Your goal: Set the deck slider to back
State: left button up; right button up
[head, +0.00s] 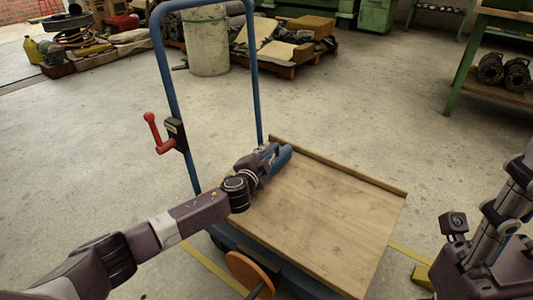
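The cart has a wooden deck (335,215) with a raised strip (340,165) along its far edge and a blue tubular handle frame (165,75) at its left. I cannot make out a separate, clearly marked slider on the deck. My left gripper (277,155) is low over the deck's far left corner, and bright blue parts show at its tip. I cannot tell whether these are its fingers or a piece of the cart, nor whether it touches the deck. My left forearm hides the deck's near left corner. Of my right arm only links show, at the right edge.
A red lever (154,130) on a black box (176,134) is fixed to the near handle post. An orange disc (248,274) stands at the cart's near side. A green workbench (463,75) is at upper right. Open concrete floor surrounds the cart.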

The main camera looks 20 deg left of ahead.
pick_arm(q)
grip_shut()
jog(key=w+a, duration=0.4)
jog(key=a, duration=0.7)
jog(key=shift+a+r, duration=0.15)
jog(key=shift+a, duration=0.25)
jog(key=shift+w, duration=0.1)
jog(key=shift+o, duration=1.8)
grip_release()
jog(key=shift+a, duration=0.1)
